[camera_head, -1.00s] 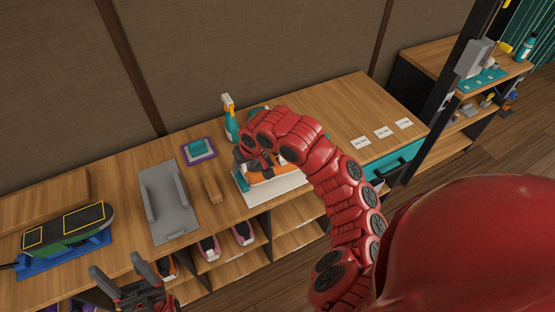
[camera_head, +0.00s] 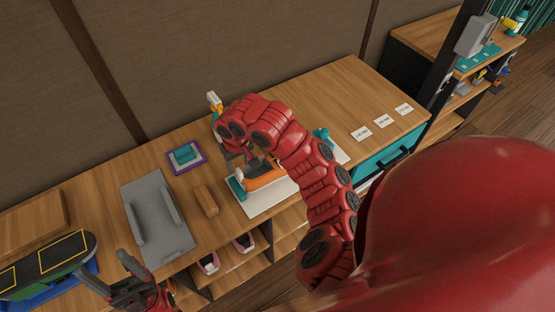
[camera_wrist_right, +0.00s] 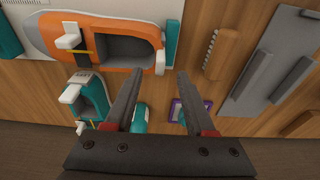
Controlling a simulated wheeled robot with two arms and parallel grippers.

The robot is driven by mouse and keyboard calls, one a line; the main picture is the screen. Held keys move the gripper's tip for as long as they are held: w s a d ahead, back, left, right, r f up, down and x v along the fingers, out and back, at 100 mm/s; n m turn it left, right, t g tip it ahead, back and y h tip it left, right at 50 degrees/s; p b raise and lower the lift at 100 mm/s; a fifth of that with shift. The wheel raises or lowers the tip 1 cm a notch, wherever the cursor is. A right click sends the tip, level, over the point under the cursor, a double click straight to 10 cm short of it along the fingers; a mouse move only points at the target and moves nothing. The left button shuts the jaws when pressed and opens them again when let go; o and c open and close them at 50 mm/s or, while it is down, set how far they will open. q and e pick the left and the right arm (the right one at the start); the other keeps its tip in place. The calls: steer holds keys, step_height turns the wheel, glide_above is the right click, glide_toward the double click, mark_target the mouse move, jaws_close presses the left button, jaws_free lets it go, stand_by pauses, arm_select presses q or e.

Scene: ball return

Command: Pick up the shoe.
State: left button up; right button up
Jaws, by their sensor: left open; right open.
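An orange item with a dark hollow top, which looks like the shoe (camera_head: 264,180), lies on a white mat (camera_head: 262,207) on the wooden counter. In the right wrist view the orange shoe (camera_wrist_right: 84,36) shows its grey hollow at upper left. My right gripper (camera_wrist_right: 157,72) is open, its fingers pointing at the counter near the shoe's end, with nothing between them. In the head view my right arm partly hides the shoe and mat. My left gripper (camera_head: 104,266) is open and empty at lower left, near the counter's front edge.
A spray bottle (camera_head: 215,103) stands behind. Pink-and-white shoes (camera_head: 208,262) sit in the shelf below.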

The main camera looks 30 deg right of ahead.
mark_target(239, 171)
steer(key=f, duration=0.2)
steer(key=f+b, duration=0.1)
steer(key=f, duration=0.1)
steer(key=shift+w, duration=0.35)
steer(key=f+p, duration=0.1)
steer(key=f, duration=0.1)
steer(key=f+p, duration=0.1)
steer(key=f, duration=0.1)
steer(key=shift+w+f, duration=0.2)
steer(key=shift+f, duration=0.1)
steer(key=shift+w+f, duration=0.15)
steer(key=shift+f, duration=0.15)
jaws_close()
stand_by(0.6)
